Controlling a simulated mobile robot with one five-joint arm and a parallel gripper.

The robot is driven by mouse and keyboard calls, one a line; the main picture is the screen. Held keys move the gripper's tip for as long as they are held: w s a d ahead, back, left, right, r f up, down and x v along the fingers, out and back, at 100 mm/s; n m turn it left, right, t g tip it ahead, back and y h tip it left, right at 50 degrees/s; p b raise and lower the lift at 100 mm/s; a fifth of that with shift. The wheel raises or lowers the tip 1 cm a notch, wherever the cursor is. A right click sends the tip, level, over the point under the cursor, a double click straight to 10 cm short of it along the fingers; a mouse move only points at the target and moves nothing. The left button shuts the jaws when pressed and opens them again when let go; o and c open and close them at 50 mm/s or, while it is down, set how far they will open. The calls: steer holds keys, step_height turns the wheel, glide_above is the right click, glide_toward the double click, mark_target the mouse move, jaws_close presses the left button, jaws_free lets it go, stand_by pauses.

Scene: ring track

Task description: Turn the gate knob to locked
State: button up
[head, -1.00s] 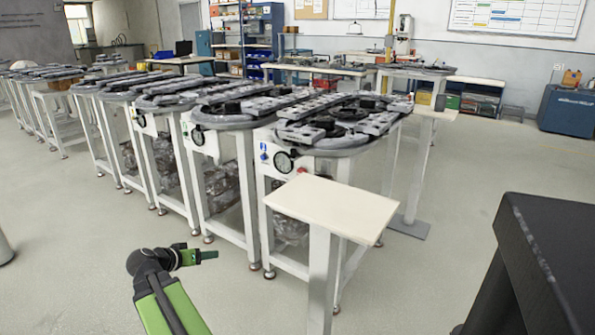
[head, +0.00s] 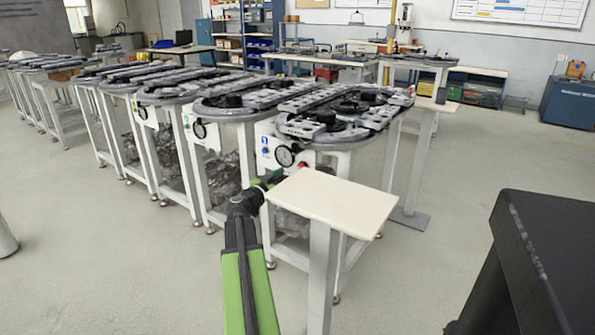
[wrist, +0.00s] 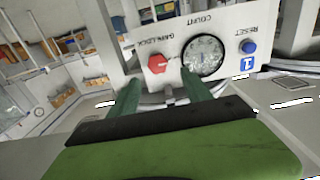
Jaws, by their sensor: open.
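The gate knob is a small red knob (wrist: 157,63) on a white control panel (wrist: 180,30), beside a label that seems to end in "LOCK". The panel appears tilted and upside down in the wrist view. In the head view the panel (head: 265,140) is on the front of the nearest ring-track table, and the knob is hard to make out. My gripper (wrist: 164,90) is open, its two green fingers apart. The knob lies beyond the fingertips, between them in the picture. I cannot tell whether they touch it. How the knob is turned is unclear.
A round dial (wrist: 203,55) and a blue reset button (wrist: 248,46) sit beside the knob. A cream side table (head: 330,200) stands close to the right of my gripper. More track tables line up to the left. A black surface (head: 550,240) is at right.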

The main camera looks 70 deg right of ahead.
mark_target(300, 166)
steer(key=x, duration=0.7)
steer(key=shift+w, duration=0.1)
steer(key=shift+d, duration=0.4)
steer(key=shift+c, duration=0.5)
